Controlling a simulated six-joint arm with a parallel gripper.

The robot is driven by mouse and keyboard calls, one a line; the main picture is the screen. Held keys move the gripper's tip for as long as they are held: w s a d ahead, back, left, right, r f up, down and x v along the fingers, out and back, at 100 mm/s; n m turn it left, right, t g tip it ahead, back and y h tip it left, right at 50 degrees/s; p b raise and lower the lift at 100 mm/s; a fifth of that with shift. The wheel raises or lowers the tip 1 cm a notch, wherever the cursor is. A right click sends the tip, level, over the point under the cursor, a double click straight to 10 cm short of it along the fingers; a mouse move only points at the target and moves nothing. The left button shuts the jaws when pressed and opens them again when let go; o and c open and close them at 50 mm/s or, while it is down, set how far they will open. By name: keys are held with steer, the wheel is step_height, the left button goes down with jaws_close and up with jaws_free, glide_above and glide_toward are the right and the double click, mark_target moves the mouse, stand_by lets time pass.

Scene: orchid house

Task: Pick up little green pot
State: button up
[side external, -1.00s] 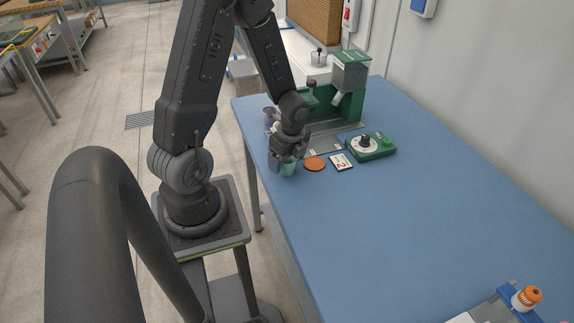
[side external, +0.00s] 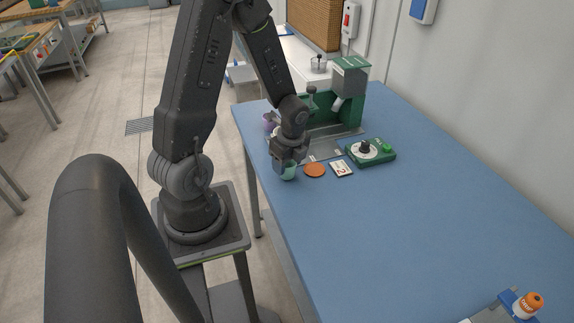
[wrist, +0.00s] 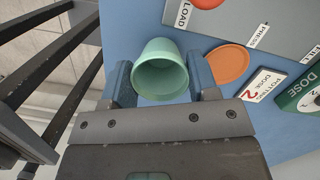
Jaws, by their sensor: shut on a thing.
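The little green pot (side external: 289,174) is a pale mint cup near the left edge of the blue table. In the wrist view the pot (wrist: 160,70) shows its open, empty mouth between my two fingers. My gripper (side external: 288,163) is shut on the pot, with one finger on either side of it; it also shows in the wrist view (wrist: 161,84). The side view does not show clearly whether the pot's base touches the table.
An orange disc (side external: 315,170) and a white card marked 2 (side external: 341,168) lie right of the pot. Behind are a green dial box (side external: 370,152), a green machine (side external: 349,100) and a purple pot (side external: 268,121). The table's front middle is clear.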

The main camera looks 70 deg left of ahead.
steer(key=r, duration=0.4)
steer(key=shift+s+a, duration=0.1)
steer(key=shift+s, duration=0.1)
steer(key=s+a+r, duration=0.5)
steer(key=s, duration=0.4)
steer(key=w+a, duration=1)
steer(key=w, duration=0.4)
steer(key=shift+w+a+f, duration=0.1)
steer(key=shift+f, duration=1.85)
steer(key=shift+a+f, duration=0.1)
steer(key=shift+f, duration=1.8)
